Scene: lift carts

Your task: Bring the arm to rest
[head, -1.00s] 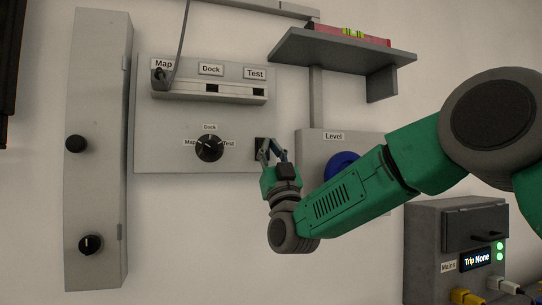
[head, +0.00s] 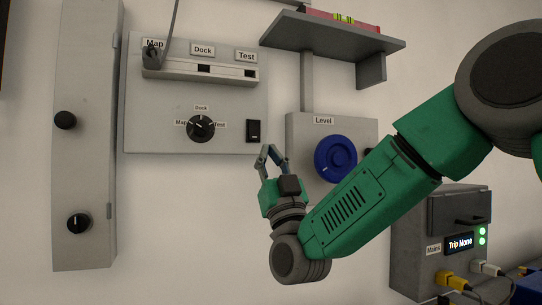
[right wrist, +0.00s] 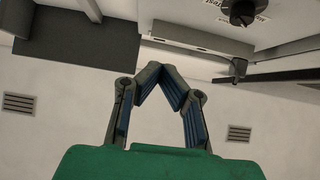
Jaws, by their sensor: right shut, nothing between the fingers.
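My right gripper (head: 270,156) is in the head view, at the end of my green and grey right arm. Its fingertips meet and hold nothing. It is just below the black rocker switch (head: 253,131) on the grey panel (head: 150,115) and looks apart from it. In the right wrist view the same gripper (right wrist: 164,78) shows its fingertips together and empty. My left gripper is in neither view.
The panel bears a rotary knob (head: 201,128) and a socket strip (head: 200,68) with a plug at Map. A blue Level dial (head: 336,158) is right of my gripper, under a shelf (head: 330,40). A Mains box (head: 408,235) stands lower right. A tall cabinet (head: 90,150) is left.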

